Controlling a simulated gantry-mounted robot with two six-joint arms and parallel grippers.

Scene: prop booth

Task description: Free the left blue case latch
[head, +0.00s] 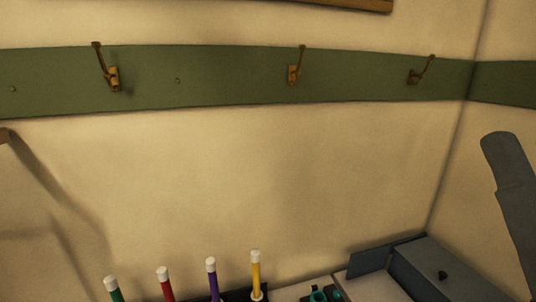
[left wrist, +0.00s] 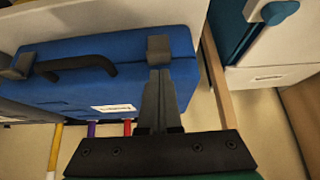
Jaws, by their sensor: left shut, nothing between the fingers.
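The blue case (left wrist: 115,75) shows in the left wrist view, with a black handle (left wrist: 75,64) and a white label on its face. One grey latch (left wrist: 159,46) is at the right of the picture and another (left wrist: 18,66) at the left edge. The coloured sticks run in the opposite order from the head view, so the picture's right latch is on the case's left side. My left gripper (left wrist: 159,75) is shut and empty, its tips at or just below that latch; contact cannot be told. The case and both grippers are out of the head view.
Green (head: 115,292), red (head: 165,282), purple (head: 212,278) and yellow (head: 256,275) white-capped sticks stand along the bottom of the head view. A grey box (head: 445,268) is at lower right. Brass hooks (head: 113,78) line a green wall rail. A wooden strip (left wrist: 217,85) runs beside the case.

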